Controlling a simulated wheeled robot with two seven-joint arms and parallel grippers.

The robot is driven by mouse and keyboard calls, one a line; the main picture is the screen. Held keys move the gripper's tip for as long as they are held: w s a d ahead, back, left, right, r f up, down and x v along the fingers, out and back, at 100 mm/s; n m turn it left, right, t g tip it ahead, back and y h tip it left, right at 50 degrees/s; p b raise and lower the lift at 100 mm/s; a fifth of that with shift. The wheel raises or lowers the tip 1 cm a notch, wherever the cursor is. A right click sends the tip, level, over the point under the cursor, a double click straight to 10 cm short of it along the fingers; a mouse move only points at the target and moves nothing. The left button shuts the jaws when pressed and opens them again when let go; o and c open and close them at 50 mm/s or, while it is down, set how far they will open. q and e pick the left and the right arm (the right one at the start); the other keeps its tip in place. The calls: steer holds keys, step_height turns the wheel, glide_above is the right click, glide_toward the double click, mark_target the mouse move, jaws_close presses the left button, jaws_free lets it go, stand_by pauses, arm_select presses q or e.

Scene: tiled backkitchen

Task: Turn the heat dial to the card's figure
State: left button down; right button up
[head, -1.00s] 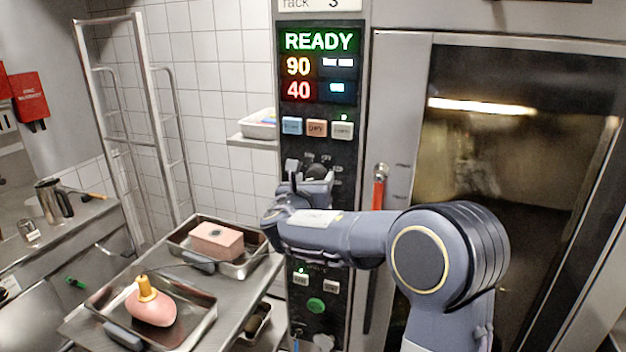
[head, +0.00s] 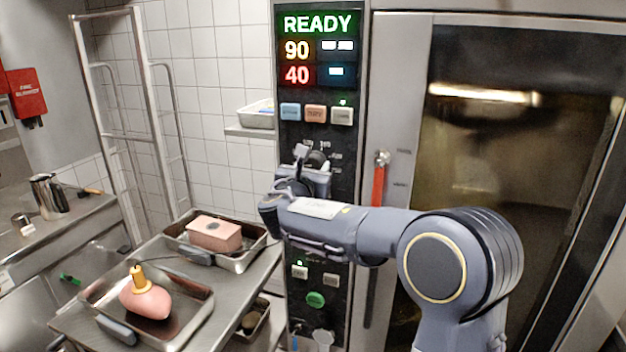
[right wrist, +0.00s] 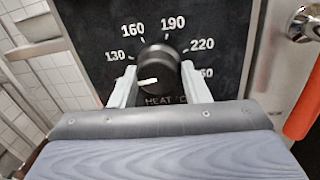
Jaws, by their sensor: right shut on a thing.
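The heat dial (right wrist: 160,68) is a round black knob on the black control panel (right wrist: 95,35). Its white pointer mark faces lower left, below the printed 130. The figures 130, 160, 190 and 220 show around it, and a partly hidden figure ending in 60. My right gripper (right wrist: 158,82) is shut on the dial, one finger on each side. In the head view the dial (head: 317,158) shows just above my right gripper (head: 312,172). No card with a figure is in view now. My left gripper is not in view.
The lit display (head: 317,50) reads READY, 90 and 40. A red-handled door latch (head: 378,185) and the glass oven door (head: 500,150) stand right of the panel. At left, trays hold a pink block (head: 214,233) and a pink rounded piece (head: 147,299).

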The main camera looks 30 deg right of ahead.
steer(key=m+b, duration=0.5)
steer(key=b, duration=0.2)
steer(key=m+h+b, duration=0.1)
steer(key=m+b, duration=0.5)
steer(key=shift+w+a+f+m+b, duration=0.1)
steer(key=shift+a+f+m+b, duration=0.1)
steer(key=shift+m+b, duration=0.15)
steer(key=m+b, duration=0.2)
steer(key=m, duration=0.1)
steer(key=shift+r+h, duration=0.2)
steer(key=shift+h, duration=0.1)
steer(key=shift+r+m+b, duration=0.15)
steer(key=shift+m+b, duration=0.4)
steer(key=shift+m, duration=0.1)
steer(key=shift+d+r, duration=0.1)
steer(key=o, duration=0.7)
steer(key=shift+o, duration=1)
steer(key=shift+w+f, duration=0.1)
steer(key=shift+f, duration=0.1)
